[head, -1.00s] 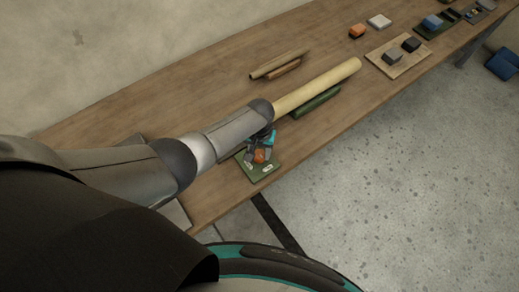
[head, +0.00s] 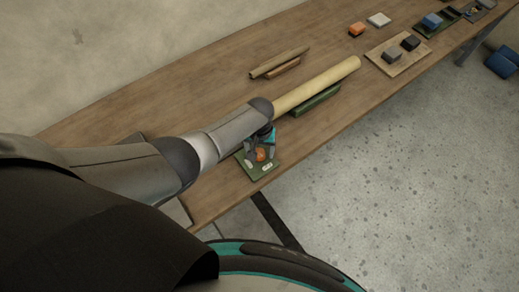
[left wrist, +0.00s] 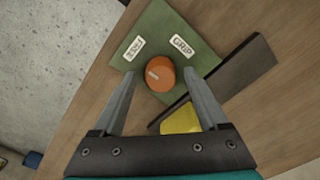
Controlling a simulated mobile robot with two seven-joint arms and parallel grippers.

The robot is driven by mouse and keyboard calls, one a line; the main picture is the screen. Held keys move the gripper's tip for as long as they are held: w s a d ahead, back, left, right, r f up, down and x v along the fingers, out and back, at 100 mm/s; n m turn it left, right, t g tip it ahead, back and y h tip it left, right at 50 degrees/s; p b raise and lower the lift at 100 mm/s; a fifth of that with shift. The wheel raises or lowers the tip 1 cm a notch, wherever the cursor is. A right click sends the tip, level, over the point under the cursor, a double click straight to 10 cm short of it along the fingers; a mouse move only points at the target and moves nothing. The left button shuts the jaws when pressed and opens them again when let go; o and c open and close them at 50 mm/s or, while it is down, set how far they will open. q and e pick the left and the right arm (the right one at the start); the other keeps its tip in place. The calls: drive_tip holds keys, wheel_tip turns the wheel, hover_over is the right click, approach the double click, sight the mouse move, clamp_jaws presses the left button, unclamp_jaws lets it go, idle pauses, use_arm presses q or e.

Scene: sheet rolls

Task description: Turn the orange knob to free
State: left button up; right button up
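The orange knob (head: 261,155) sits on a small green plate (head: 264,170) near the table's front edge. In the left wrist view the knob (left wrist: 160,74) stands on the green plate (left wrist: 160,30) between two white labels. The right label (left wrist: 182,45) reads GRIP; the left label (left wrist: 134,48) is hard to read. A small pale mark shows on the knob, off its middle. My left gripper (left wrist: 161,73) is open, one finger on each side of the knob, with a visible gap on both sides. My right gripper is not in view.
A pale yellow roll (head: 318,86) lies along a dark green block (head: 316,100). Brown rods (head: 279,62) lie behind it. A dark bar (left wrist: 242,72) and a yellow piece (left wrist: 182,120) are close to the plate in the left wrist view. Other blocks stand at the far right.

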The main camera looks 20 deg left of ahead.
use_arm(q)
wheel_tip(320, 180, up, 15)
drive_tip(key=p, duration=0.6)
drive_tip(key=shift+r, duration=0.1)
idle(0.6)
